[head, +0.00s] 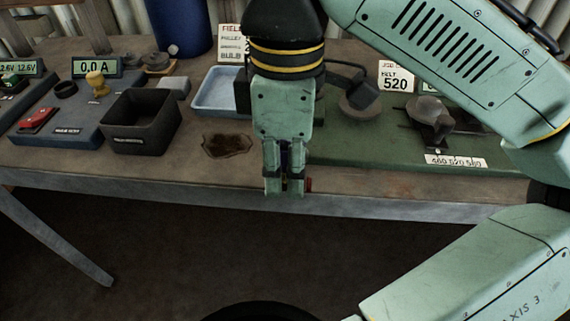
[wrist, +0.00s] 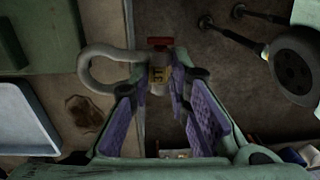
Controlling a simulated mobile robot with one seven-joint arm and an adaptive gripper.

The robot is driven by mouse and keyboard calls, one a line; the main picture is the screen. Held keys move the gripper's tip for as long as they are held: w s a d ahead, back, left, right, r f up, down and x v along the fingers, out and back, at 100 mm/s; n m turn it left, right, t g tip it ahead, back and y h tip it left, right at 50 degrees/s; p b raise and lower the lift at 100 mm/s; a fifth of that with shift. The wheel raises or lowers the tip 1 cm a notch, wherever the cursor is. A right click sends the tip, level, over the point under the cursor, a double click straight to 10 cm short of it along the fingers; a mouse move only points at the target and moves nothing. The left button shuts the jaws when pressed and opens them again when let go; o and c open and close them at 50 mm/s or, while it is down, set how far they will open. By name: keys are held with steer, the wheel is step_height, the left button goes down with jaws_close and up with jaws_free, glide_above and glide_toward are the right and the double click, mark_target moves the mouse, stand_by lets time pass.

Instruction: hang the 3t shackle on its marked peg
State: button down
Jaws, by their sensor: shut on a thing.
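My gripper (head: 285,186) points down near the bench's front edge in the head view. In the wrist view my gripper (wrist: 165,82) is shut on the 3t shackle (wrist: 92,68), with its purple-padded fingers around the pin end. The shackle has a pale grey bow reaching left of the fingers, a red pin head and a yellow tag. In the head view only a red bit of the shackle (head: 309,184) shows beside the fingers; the rest is hidden. I cannot make out the marked peg in either view.
The bench (head: 200,178) holds a blue tray (head: 221,90), a dark bin (head: 140,122) and a dark stain (head: 228,146). A fixture (head: 432,116) stands right on the green mat (head: 345,135). In the wrist view, dark rods (wrist: 262,14) lie beyond the gripper.

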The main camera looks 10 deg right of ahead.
mark_target(286, 178)
step_height(286, 178, up, 7)
steer(key=p, duration=0.8)
steer(key=shift+r, duration=0.2)
step_height(286, 178, up, 4)
steer(key=shift+r+p, duration=0.25)
steer(key=shift+p, duration=0.25)
stand_by(0.4)
